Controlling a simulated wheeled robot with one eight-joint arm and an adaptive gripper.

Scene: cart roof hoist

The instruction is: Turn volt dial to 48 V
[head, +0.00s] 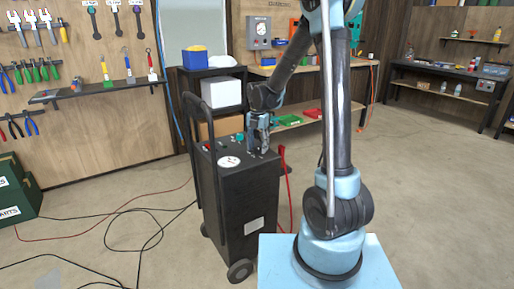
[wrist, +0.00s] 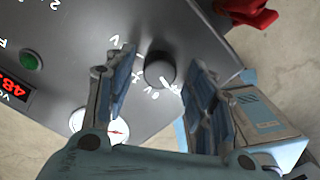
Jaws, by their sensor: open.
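The volt dial (wrist: 160,69) is a round black knob with a white pointer on the dark panel of the charger cart (head: 240,205). White marks and letters surround the knob; I cannot read the pointer's exact setting. My gripper (head: 257,144) is over the cart top in the head view, hiding the dial there. In the wrist view my gripper (wrist: 157,72) is open, one finger on each side of the knob, with gaps visible. A red digital display (wrist: 17,85) is partly cut off; its visible digits look like 48.
A green button (wrist: 30,60) and a white gauge (wrist: 116,129) with a red needle sit on the panel. A red clamp (wrist: 247,12) is at the panel's edge. Cables (head: 150,235) lie on the floor left of the cart. A shelf (head: 207,85) with boxes stands behind.

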